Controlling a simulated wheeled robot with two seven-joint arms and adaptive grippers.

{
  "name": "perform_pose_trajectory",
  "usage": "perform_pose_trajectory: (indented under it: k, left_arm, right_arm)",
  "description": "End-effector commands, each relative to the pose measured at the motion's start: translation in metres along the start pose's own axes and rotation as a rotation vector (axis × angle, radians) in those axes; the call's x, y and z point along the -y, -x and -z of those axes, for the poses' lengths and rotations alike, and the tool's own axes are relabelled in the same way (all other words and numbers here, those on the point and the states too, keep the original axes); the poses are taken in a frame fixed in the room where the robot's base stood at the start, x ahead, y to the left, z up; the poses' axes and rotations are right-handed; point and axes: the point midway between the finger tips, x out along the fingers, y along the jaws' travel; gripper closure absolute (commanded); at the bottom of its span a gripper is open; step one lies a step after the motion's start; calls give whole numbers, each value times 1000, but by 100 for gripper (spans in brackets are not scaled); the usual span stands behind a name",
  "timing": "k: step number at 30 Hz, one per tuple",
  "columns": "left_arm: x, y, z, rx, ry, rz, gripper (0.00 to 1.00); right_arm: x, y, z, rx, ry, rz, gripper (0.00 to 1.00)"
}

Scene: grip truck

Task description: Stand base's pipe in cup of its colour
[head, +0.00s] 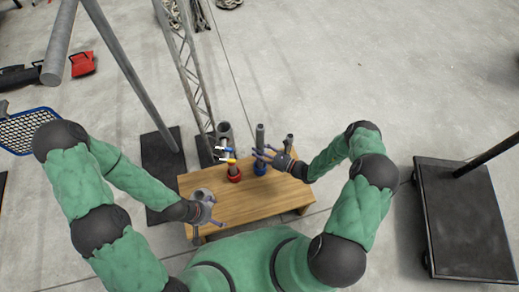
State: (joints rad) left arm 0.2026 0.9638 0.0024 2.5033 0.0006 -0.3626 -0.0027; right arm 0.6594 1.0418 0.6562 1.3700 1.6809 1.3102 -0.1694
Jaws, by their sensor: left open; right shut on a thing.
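A wooden table (235,207) stands in front of me. On it are a red cup (234,177) and, to its right, a blue cup (260,170). A grey pipe (260,134) stands upright above the blue cup; whether its lower end is inside is too small to tell. My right gripper (264,153) is at this pipe and appears shut on it. A wider grey pipe (224,132) rises behind the red cup, and a shorter grey pipe (289,140) stands at the right. My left gripper (206,225) is open and empty over the table's front left.
Small blue, white and yellow parts (225,151) show above the red cup. A metal truss (188,70) and a slanting pole (125,70) rise behind left. A black cart (465,220) stands at the right. The table's front middle is clear.

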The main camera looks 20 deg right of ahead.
Motion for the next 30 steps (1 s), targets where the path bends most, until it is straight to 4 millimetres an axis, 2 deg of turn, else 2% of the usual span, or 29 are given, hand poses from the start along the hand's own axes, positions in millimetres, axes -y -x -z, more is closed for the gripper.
perform_pose_trajectory:
  k: [18,30]
  left_arm:
    - [0,0,0,0,0,0,0]
    - [0,0,0,0,0,0,0]
  right_arm:
    - [0,0,20,1,1,-1,100]
    - [1,0,23,1,2,0,100]
